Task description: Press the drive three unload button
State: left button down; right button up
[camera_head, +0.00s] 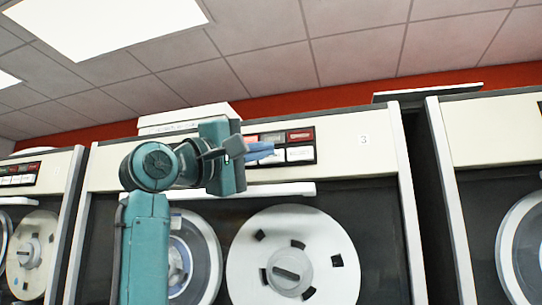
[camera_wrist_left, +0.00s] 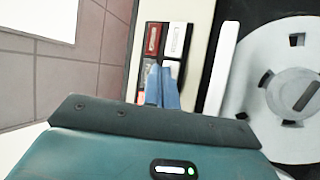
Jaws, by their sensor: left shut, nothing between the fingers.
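Drive three is the cream cabinet in the middle of the head view, marked with a small "3" (camera_head: 363,140). Its dark button panel (camera_head: 312,160) holds red, grey and white buttons; the lettering is too small to read, so I cannot tell which is unload. A red button (camera_head: 300,135) sits above a white button (camera_head: 299,154) at the panel's right end. My left gripper (camera_head: 268,150) is shut and empty, its blue fingers in front of the panel. In the left wrist view its fingertips (camera_wrist_left: 161,68) overlap the panel's lower buttons; I cannot tell whether they touch.
A white ledge (camera_head: 290,189) runs below the panel, above a large white tape reel (camera_head: 325,232). Similar drives stand on both sides, the left one with its own button panel (camera_head: 18,174). My arm hides part of drive three's left side.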

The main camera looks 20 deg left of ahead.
dwell(0.3)
pick_arm(q)
jog(key=shift+w, duration=0.1)
jog(key=shift+w, duration=0.3)
dwell(0.3)
jog(key=shift+w+p, duration=0.15)
jog(key=shift+p, duration=0.2)
